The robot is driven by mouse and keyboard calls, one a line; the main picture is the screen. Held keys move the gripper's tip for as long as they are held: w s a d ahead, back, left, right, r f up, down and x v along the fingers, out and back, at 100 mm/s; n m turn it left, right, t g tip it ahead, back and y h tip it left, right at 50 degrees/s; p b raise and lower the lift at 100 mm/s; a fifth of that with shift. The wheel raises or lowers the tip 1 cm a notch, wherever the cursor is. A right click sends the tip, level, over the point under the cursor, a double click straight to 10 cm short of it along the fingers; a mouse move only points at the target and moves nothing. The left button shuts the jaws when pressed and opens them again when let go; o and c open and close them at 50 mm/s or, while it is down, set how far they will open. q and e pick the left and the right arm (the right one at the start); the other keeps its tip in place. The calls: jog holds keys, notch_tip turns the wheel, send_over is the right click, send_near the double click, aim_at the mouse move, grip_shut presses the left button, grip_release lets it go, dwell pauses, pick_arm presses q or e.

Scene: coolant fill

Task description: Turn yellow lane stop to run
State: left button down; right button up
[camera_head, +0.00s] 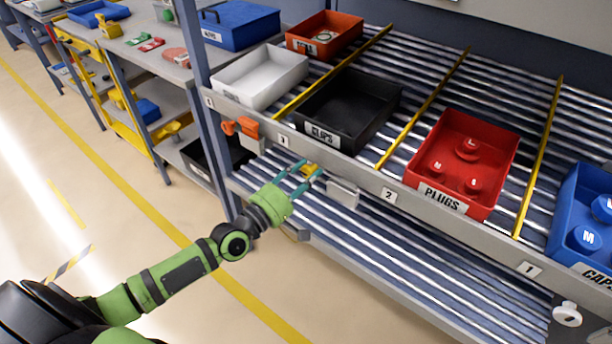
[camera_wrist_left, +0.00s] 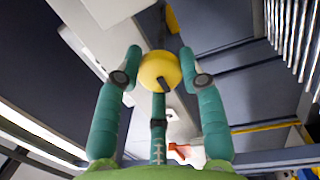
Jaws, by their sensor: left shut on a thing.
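The yellow lane stop (camera_head: 310,169) is at the front rail of the flow rack, under the black CLIPS bin. Its round yellow knob (camera_wrist_left: 159,71) shows between the fingers in the left wrist view, with a dark mark on its face. My left gripper (camera_head: 301,176) reaches up to it from the left and is shut on it. The fingers hide part of the stop in the head view. In the left wrist view, the left gripper (camera_wrist_left: 159,82) has a teal finger on either side of the knob. My right gripper is not in view.
A grey block (camera_head: 343,192) is just right of the gripper, under the rail. An orange stop (camera_head: 242,127) sits to the left, and a white knob (camera_head: 567,314) to the far right. A red PLUGS bin (camera_head: 430,170) stands on the upper rollers. The lower rollers (camera_head: 400,250) are bare.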

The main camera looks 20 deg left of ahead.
pick_arm(q)
jog(key=shift+w+a+r, duration=0.15)
jog(key=shift+a+r, duration=0.15)
jog(key=c, duration=0.8)
grip_release()
jog(key=shift+o, duration=0.2)
jog(key=shift+f, duration=0.2)
jog(key=shift+s+f, duration=0.1)
jog(key=shift+s, duration=0.2)
jog(key=r+v, duration=0.1)
jog(key=v, duration=1)
jog(key=shift+s+f, duration=0.25)
jog(key=shift+f, duration=0.25)
jog(key=shift+a, duration=0.15)
